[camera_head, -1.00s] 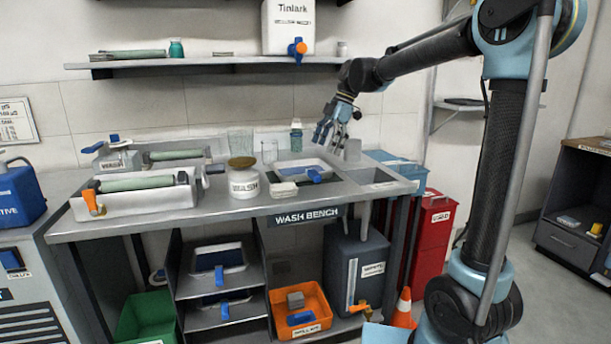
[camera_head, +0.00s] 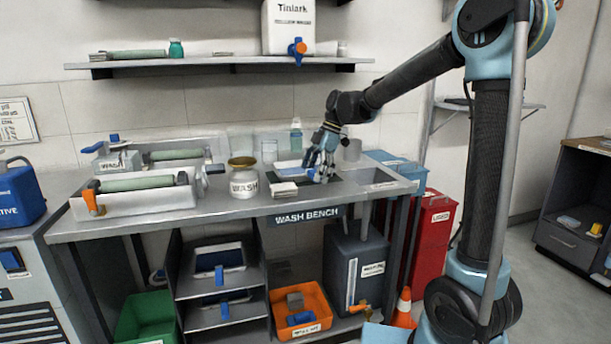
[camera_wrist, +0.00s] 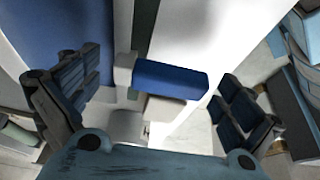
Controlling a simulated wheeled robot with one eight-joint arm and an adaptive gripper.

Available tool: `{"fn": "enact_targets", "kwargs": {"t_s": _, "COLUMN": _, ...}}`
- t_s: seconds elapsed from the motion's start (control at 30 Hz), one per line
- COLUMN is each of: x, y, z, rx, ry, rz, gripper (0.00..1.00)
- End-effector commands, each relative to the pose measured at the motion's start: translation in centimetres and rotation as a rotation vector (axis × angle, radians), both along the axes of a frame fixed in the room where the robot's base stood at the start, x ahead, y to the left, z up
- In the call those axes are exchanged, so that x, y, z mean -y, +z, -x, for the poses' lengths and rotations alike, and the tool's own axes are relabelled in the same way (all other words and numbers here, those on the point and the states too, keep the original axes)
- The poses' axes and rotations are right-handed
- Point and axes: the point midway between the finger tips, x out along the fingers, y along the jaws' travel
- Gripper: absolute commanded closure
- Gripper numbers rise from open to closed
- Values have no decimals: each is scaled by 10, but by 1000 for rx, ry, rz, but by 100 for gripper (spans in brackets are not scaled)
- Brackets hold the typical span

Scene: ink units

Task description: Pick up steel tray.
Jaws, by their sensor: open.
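The steel tray (camera_head: 287,166) is a shallow, pale-rimmed tray with a blue handle, lying on the wash bench by the sink. My gripper (camera_head: 318,172) is over its right part and hides much of it. In the wrist view, a blue panel and pale rim (camera_wrist: 190,32) fill the upper part, and the blue handle (camera_wrist: 170,80) lies between my open fingers (camera_wrist: 158,100). Gaps show on both sides of the handle, and neither finger appears to touch it.
A white WASH jar (camera_head: 244,182) stands left of the tray, with a small pale block (camera_head: 284,189) in front. A clear bottle (camera_head: 296,135) and glass vessels stand behind. Similar blue-handled trays (camera_head: 220,260) sit on the shelves below. The overhead shelf (camera_head: 215,60) is above.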

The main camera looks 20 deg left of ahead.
Motion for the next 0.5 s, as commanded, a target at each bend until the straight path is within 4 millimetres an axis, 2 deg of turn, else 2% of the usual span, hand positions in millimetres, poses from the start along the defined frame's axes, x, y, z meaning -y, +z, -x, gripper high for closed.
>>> {"fn": "enact_targets", "kwargs": {"t_s": 0.17, "x": 0, "y": 0, "z": 0, "rx": 0, "ry": 0, "rz": 0, "gripper": 0}}
{"fn": "enact_targets", "kwargs": {"t_s": 0.3, "x": 0, "y": 0, "z": 0, "rx": 0, "ry": 0, "rz": 0, "gripper": 32}}
{"fn": "enact_targets", "kwargs": {"t_s": 0.37, "x": 0, "y": 0, "z": 0, "rx": 0, "ry": 0, "rz": 0, "gripper": 44}}
{"fn": "enact_targets", "kwargs": {"t_s": 0.5, "x": 0, "y": 0, "z": 0, "rx": 0, "ry": 0, "rz": 0, "gripper": 44}}
